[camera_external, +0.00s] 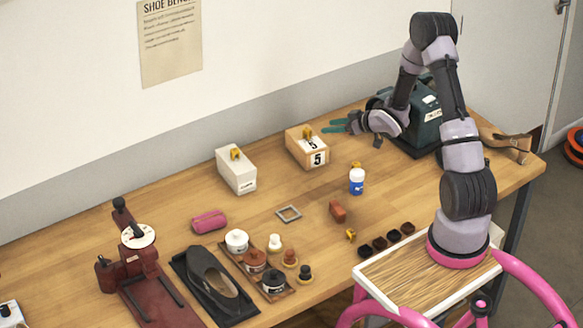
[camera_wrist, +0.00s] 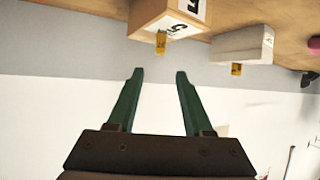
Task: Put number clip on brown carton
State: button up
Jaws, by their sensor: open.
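The brown carton (camera_external: 295,149) stands at the back of the bench with white labels reading 5. A small yellow clip (camera_external: 307,132) sits on its top. Other yellow clips are on the white box (camera_external: 243,177), behind the blue-and-white cup (camera_external: 357,183), and on the bench near the front (camera_external: 350,235). I cannot tell which is the number clip. My gripper (camera_external: 334,126) is open and empty, just right of the carton and pointing left. In the wrist view, the carton (camera_wrist: 150,14) and its clip (camera_wrist: 160,42) appear beyond the open fingertips (camera_wrist: 160,72).
A dark green machine (camera_external: 428,125) stands close behind my wrist. A reddish-brown block (camera_external: 337,211), a grey square frame (camera_external: 288,213) and several dark pieces lie mid-bench. A shoe (camera_external: 212,278), jars and a red press (camera_external: 140,265) fill the left.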

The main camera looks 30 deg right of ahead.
jog(key=s+d+r+m+g+h, duration=0.15)
jog(key=s+r, duration=0.25)
jog(key=r, duration=0.4)
jog(key=s+r+m+h, duration=0.2)
jog(key=s+r+h, duration=0.15)
jog(key=r, duration=0.35)
jog(key=s+d+r+m+h, duration=0.1)
jog(key=s+r+m, duration=0.1)
jog(key=s+r, duration=0.45)
jog(key=s+a+r+m+g+y, duration=0.1)
jog(key=s+a+r, duration=0.2)
jog(key=s, duration=0.4)
jog(key=s+a+r+m+g+y, duration=0.1)
jog(key=s+a+r, duration=0.2)
jog(key=s, duration=0.5)
jog(key=s+a+r+m+g+y, duration=0.1)
jog(key=s+a+r, duration=0.2)
jog(key=s, duration=0.5)
jog(key=shift+a+r, duration=0.25)
jog(key=shift+a, duration=0.5)
